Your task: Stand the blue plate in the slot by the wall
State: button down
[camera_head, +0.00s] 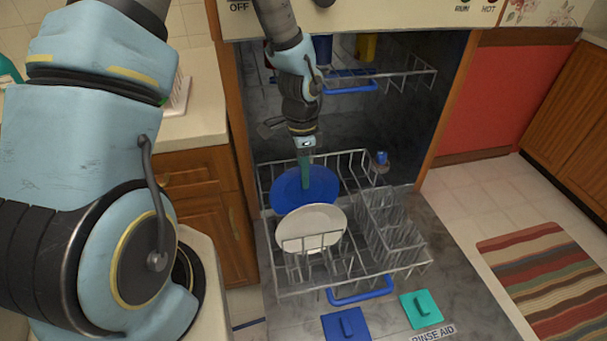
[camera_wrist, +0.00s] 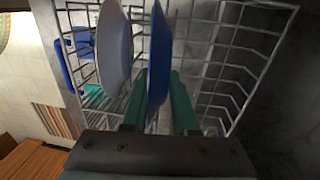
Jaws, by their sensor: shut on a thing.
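The blue plate (camera_head: 310,188) is in the lower dishwasher rack (camera_head: 278,284), behind a white plate (camera_head: 308,226). My gripper (camera_head: 305,170) reaches down onto the blue plate's upper part. In the wrist view the green fingers of my gripper (camera_wrist: 158,88) are on either side of the blue plate (camera_wrist: 160,45), which shows edge-on between them. The white plate (camera_wrist: 114,45) is to its left, apart from it, in the wrist view. The blue plate's lower edge is hidden, so I cannot tell whether it sits in a slot.
The rack's wire cutlery basket (camera_head: 390,222) is at the right. The upper rack (camera_head: 400,75) hangs above, close to my arm. A blue lid (camera_head: 346,325) and a teal lid (camera_head: 421,308) are on the open door. A striped rug (camera_head: 545,280) lies on the floor at right.

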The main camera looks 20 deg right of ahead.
jog(key=shift+r+p, duration=3.2)
jog(key=shift+r, duration=0.7)
jog(key=shift+a, duration=0.1)
